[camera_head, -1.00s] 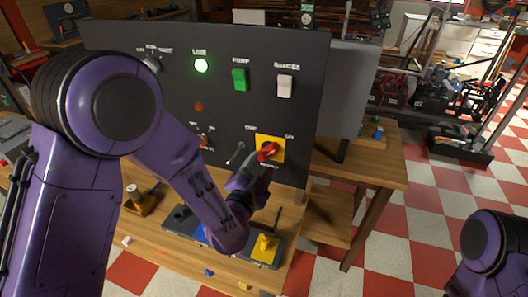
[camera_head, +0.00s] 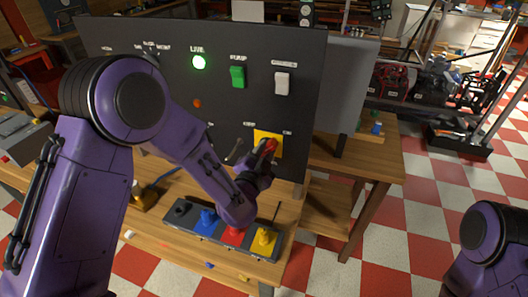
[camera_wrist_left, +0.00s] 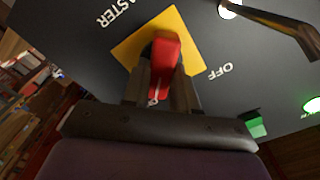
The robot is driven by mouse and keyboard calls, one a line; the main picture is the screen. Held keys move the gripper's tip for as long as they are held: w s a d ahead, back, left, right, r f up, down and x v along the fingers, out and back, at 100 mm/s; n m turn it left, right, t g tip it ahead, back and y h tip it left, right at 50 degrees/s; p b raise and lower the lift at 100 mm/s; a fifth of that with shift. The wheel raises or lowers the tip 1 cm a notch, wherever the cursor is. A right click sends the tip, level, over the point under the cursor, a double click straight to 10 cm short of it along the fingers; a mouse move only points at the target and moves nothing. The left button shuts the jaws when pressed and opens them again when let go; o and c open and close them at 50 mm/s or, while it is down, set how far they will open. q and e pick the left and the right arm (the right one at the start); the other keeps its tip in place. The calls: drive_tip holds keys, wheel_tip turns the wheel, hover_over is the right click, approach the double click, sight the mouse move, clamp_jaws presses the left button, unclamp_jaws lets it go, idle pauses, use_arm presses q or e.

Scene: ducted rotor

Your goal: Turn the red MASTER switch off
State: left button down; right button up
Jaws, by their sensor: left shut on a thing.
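The red MASTER switch (camera_head: 270,146) is a rotary handle on a square yellow plate (camera_head: 262,137) at the lower right of the dark panel. My left gripper (camera_head: 257,171) reaches it from below and in front, partly covering it. In the left wrist view the two dark fingers (camera_wrist_left: 164,88) stand on either side of the red handle (camera_wrist_left: 166,52), shut on it. The printed word OFF (camera_wrist_left: 220,71) is beside the yellow plate there. The handle's exact angle is hard to tell. My right gripper is out of view.
The green LIVE lamp (camera_head: 199,62) is lit. A green PUMP switch (camera_head: 237,76) and a white switch (camera_head: 282,83) sit above the plate. A metal lever (camera_head: 235,152) is close to the left. Below, a pendant box (camera_head: 180,222) with coloured knobs lies on the wooden bench.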

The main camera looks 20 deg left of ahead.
use_arm(q)
drive_tip(key=shift+n, duration=0.3)
drive_tip(key=n+b, duration=0.1)
drive_tip(key=n, duration=0.3)
drive_tip(key=shift+a+b, duration=0.1)
drive_tip(key=shift+b, duration=0.3)
drive_tip(key=shift+a+n+b, duration=0.15)
drive_tip(key=shift+n+b, duration=0.95)
drive_tip(key=shift+n, duration=2.15)
drive_tip(key=shift+a+n+b, duration=0.1)
drive_tip(key=shift+n+b, duration=1)
drive_tip(key=shift+n, duration=2.15)
drive_tip(key=c, duration=0.9)
unclamp_jaws()
